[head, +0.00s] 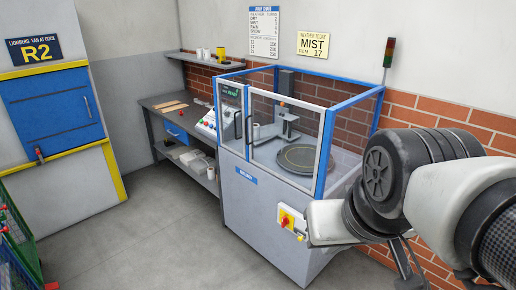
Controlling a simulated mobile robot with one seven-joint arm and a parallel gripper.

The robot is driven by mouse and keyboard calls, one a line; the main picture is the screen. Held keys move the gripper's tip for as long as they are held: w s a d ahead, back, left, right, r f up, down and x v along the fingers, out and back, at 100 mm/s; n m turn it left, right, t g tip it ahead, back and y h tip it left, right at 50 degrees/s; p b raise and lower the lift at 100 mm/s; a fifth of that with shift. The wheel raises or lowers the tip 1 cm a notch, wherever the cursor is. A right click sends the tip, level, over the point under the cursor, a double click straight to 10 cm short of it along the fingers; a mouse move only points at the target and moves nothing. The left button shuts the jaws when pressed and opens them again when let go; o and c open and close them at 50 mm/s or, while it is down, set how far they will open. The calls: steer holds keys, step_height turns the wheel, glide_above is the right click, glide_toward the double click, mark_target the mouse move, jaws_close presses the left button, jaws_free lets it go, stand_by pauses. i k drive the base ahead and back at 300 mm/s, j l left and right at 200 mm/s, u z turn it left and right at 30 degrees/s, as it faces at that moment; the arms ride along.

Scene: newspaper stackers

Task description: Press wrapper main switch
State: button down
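The wrapper (262,203) is a grey cabinet with a blue-framed clear enclosure on top. Its main switch is a red knob on a yellow plate (287,219), low on the cabinet's front near the right corner. My arm comes in from the right, and a white part of it ends close to the right of the switch in the picture. I cannot tell whether it touches the switch or the cabinet. The fingers of my gripper cannot be made out clearly. Dark parts hang below the arm at the lower right. The switch is mostly visible.
A round turntable (305,158) sits inside the enclosure. A control panel with buttons (207,122) stands left of it on a grey bench (152,118). A shelf (205,61) holds cups. A blue hatch (52,103) is at left. The floor (165,225) in front is clear.

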mark_target(285, 220)
steer(key=i+l, duration=0.15)
steer(key=i, duration=0.25)
steer(key=i+l+u, duration=0.1)
steer(key=i, duration=0.3)
steer(key=i+l+u, duration=0.1)
steer(key=i+l, duration=0.2)
steer(key=i, duration=0.1)
